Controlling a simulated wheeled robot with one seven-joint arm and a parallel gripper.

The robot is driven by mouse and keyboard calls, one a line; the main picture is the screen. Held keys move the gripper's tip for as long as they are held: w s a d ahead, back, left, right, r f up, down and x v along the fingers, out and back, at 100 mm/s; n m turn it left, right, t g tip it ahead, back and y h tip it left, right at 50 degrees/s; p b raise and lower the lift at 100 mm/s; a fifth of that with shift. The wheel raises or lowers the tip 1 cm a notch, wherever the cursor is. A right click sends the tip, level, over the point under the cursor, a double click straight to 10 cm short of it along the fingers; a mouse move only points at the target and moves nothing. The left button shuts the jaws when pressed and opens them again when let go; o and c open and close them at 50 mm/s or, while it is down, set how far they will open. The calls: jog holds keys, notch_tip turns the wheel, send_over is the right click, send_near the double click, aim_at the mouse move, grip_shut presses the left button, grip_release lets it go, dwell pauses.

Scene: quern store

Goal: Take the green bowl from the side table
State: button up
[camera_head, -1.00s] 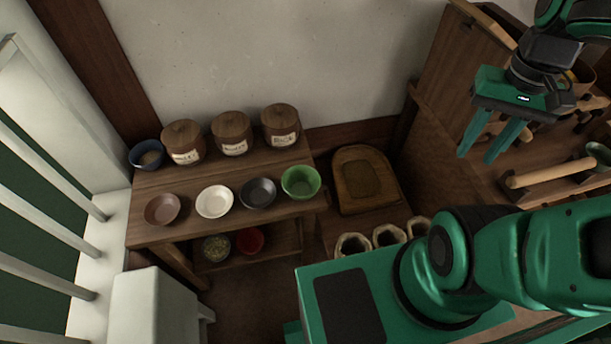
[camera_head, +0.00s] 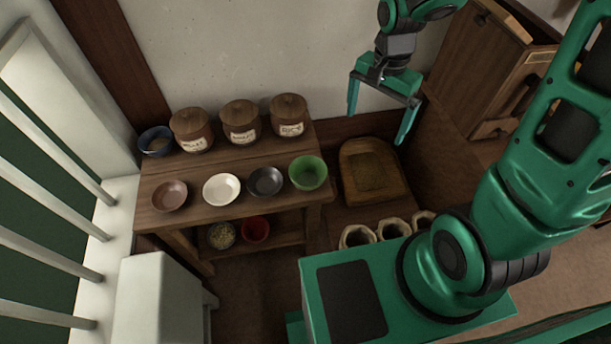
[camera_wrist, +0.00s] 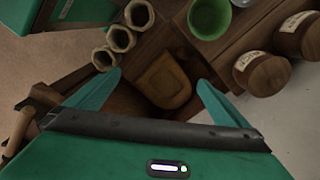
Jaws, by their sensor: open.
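The green bowl (camera_head: 308,173) stands upright at the right end of the top of the wooden side table (camera_head: 290,216). In the wrist view the green bowl (camera_wrist: 209,17) is at the top edge, partly cut off. My gripper (camera_head: 379,126) is open and empty. It is in the air to the right of the bowl and farther back, in front of the wall. In the wrist view my gripper (camera_wrist: 160,82) has its fingers apart, with a wooden board or seat showing beyond them.
A black bowl (camera_head: 265,181), a white bowl (camera_head: 222,189) and a brown bowl (camera_head: 170,196) stand left of the green one. Lidded jars, one labelled canister (camera_head: 289,115) nearest, line the back. A red bowl (camera_head: 256,229) is on the lower shelf. Open sacks (camera_head: 390,230) stand right.

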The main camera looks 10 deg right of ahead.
jog(key=w+a+f+m+y, duration=0.1)
jog(key=a+f, duration=0.3)
jog(key=a, duration=0.3)
jog(key=w+a+f+m, duration=0.1)
jog(key=a+f, duration=0.4)
jog(key=a, duration=0.2)
send_near(306, 181)
jog(key=shift+m+g, duration=0.3)
jog(key=shift+w+f, duration=0.1)
jog(key=shift+f, duration=2.7)
jog(key=c, duration=1)
